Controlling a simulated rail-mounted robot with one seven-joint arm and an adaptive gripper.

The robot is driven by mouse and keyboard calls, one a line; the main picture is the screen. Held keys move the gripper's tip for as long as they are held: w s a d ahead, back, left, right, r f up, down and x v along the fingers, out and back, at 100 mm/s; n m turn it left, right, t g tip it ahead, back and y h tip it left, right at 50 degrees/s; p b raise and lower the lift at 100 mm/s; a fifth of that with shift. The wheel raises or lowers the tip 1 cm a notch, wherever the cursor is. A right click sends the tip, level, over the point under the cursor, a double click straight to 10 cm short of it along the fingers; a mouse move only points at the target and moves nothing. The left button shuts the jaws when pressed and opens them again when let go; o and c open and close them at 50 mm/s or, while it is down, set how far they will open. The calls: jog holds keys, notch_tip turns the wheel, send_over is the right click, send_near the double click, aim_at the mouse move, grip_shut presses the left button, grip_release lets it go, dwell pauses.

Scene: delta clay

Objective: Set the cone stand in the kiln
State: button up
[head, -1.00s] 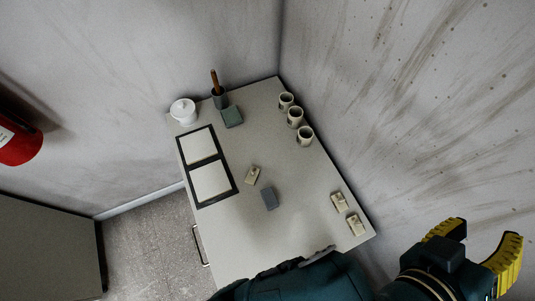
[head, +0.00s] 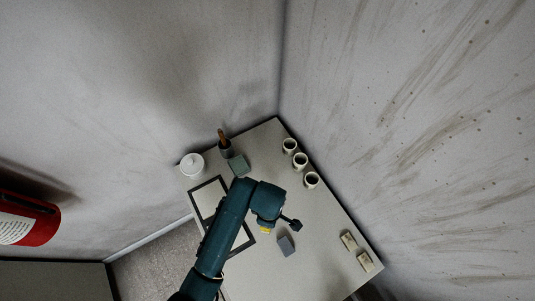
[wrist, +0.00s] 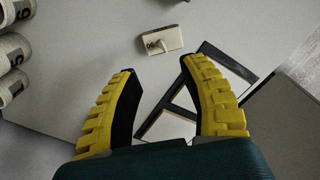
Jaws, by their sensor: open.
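In the wrist view a small beige block with a dark number and a short peg, seemingly a cone stand (wrist: 162,40), lies on the table just beyond my fingertips. My gripper (wrist: 163,74) is open and empty, its yellow-backed fingers apart and not touching it. In the head view my gripper (head: 265,231) is mostly hidden under my arm, above the middle of the table, and that block is hidden too. Two similar beige blocks (head: 348,241) (head: 366,262) lie near the right edge. I cannot pick out a kiln in either view.
A black-framed panel (head: 205,185) lies left, partly under my arm. Three numbered cups (head: 300,161) line the right edge. A white lidded jar (head: 192,164), brush pot (head: 224,147) and green block (head: 238,166) stand at the back. A grey block (head: 286,246) lies near my gripper.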

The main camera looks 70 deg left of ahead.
notch_tip(320, 180, down, 4)
jog(key=shift+r, duration=0.1)
jog(key=f, duration=0.4)
jog(key=shift+s+f+b, duration=0.1)
jog(key=shift+s+b, duration=0.25)
jog(key=shift+b, duration=0.05)
jog(key=shift+w+f, duration=0.1)
jog(key=shift+f, duration=0.2)
jog(key=shift+c, duration=0.4)
grip_shut()
